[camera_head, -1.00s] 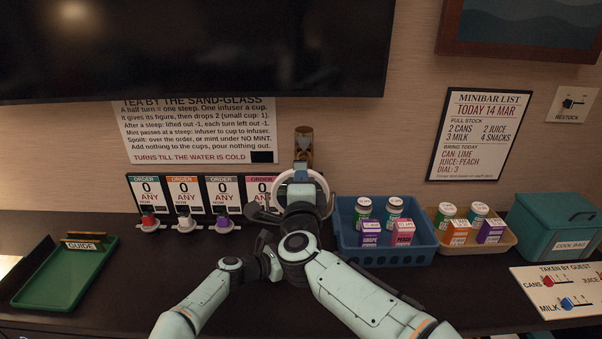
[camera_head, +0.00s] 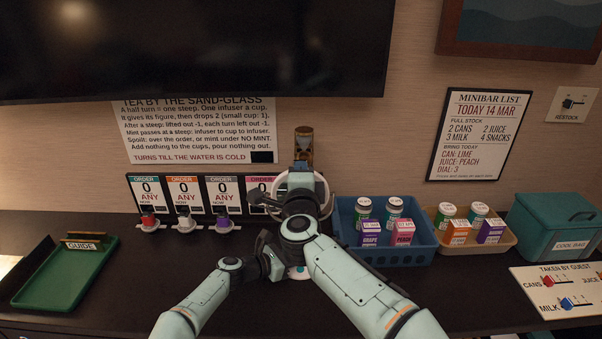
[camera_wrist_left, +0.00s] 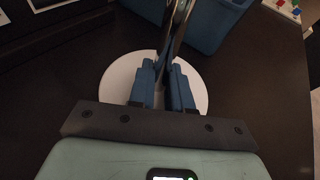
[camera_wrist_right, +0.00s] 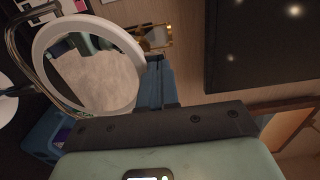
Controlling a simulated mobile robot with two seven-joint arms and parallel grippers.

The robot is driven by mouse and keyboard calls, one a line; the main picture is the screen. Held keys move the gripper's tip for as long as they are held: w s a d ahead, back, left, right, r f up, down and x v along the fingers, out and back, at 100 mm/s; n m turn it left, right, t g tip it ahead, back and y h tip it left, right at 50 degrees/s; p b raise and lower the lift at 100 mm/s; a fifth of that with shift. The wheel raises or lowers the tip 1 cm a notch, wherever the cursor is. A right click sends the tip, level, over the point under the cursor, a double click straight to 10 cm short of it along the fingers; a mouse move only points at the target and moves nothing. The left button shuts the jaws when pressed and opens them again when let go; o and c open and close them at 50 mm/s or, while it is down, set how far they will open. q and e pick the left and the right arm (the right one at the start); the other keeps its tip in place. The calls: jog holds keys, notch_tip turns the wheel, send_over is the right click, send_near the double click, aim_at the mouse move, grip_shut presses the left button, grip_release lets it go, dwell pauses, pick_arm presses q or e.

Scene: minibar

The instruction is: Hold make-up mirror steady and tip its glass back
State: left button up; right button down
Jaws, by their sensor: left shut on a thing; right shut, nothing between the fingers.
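The make-up mirror has a white round rim (camera_wrist_right: 46,48), a glass (camera_wrist_right: 95,80), a metal stem and a white disc base (camera_wrist_left: 118,82). In the head view its rim (camera_head: 329,200) shows behind my right arm, which hides most of it. My left gripper (camera_wrist_left: 166,70) is shut on the mirror's stem (camera_wrist_left: 176,35), above the base; in the head view it is largely hidden. My right gripper (camera_wrist_right: 163,72) is shut and empty beside the rim, close to it; I cannot tell whether it touches. The glass's exact tilt is unclear.
A sand-glass (camera_wrist_right: 155,36) is on the wall behind the mirror. Order cards (camera_head: 184,194) with infusers stand left. A blue basket (camera_head: 390,252), a tan tray (camera_head: 468,249) and a teal cool bag (camera_head: 555,225) stand right.

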pick_arm(q)
jog(key=shift+f, duration=0.25)
pick_arm(e)
jog(key=shift+w, duration=0.15)
jog(key=shift+w+r, duration=0.15)
jog(key=shift+w, duration=0.5)
jog(key=shift+w+r, duration=0.15)
jog(key=shift+w, duration=0.5)
jog(key=shift+w+f, duration=0.1)
jog(key=shift+w, duration=1.15)
jog(key=s+r, duration=0.8)
jog(key=s, duration=0.3)
jog(key=shift+s, duration=0.25)
pick_arm(q)
jog(key=o, duration=0.9)
jog(key=shift+c, duration=0.2)
